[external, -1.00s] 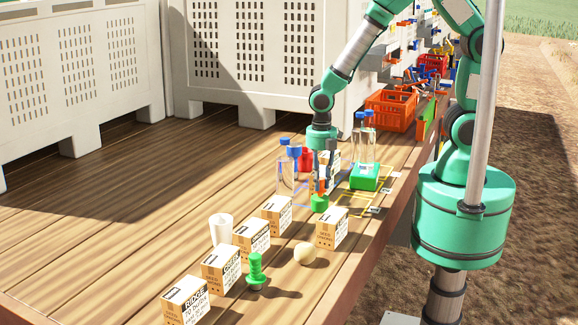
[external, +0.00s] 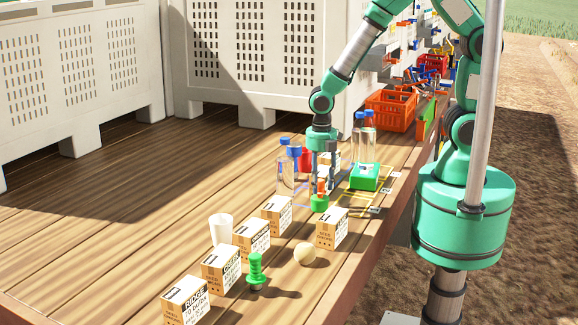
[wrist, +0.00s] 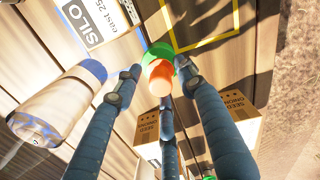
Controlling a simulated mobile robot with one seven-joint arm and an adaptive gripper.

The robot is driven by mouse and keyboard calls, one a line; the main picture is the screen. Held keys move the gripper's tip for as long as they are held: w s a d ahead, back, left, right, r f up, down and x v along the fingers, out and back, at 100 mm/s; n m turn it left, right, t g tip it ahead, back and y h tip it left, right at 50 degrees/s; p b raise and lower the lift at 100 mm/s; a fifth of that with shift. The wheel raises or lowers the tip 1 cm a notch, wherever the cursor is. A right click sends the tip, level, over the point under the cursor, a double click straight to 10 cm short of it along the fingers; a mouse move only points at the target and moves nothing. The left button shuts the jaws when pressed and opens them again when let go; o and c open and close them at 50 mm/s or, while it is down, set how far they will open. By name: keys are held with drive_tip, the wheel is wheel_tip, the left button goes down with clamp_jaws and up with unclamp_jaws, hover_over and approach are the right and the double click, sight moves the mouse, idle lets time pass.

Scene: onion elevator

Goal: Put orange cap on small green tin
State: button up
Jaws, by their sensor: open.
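The small green tin (external: 319,203) stands on the wooden deck below my gripper. The orange cap (external: 321,187) is directly above it and appears to rest on its top; the exact contact is hard to see. In the wrist view the orange cap (wrist: 158,80) overlaps the green tin (wrist: 160,52), which shows behind its upper edge. My gripper (external: 322,177) points down over them. In the wrist view its fingers (wrist: 159,75) are spread around the cap, with gaps at the sides.
Seed boxes (external: 332,229) stand in front, with a cream ball (external: 305,253) and a green ridged piece (external: 256,268). A clear blue-capped bottle (external: 285,178) is to the left. Clear bottles (external: 364,147) stand by a green block (external: 364,178) at right. The far-left deck is clear.

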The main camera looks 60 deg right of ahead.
sight(320, 180)
wheel_tip(320, 180, up, 12)
idle(0.6)
idle(0.6)
drive_tip(key=shift+r, duration=0.1)
drive_tip(key=s+d+r+m+t, duration=0.2)
drive_tip(key=s+d+r+m, duration=0.5)
drive_tip(key=r+m, duration=0.4)
drive_tip(key=s+d+r+m+t, duration=0.3)
drive_tip(key=s+d+r+m, duration=0.5)
drive_tip(key=r+m, duration=0.3)
drive_tip(key=shift+r+t, duration=0.3)
drive_tip(key=shift+r, duration=0.3)
drive_tip(key=shift+w, duration=0.1)
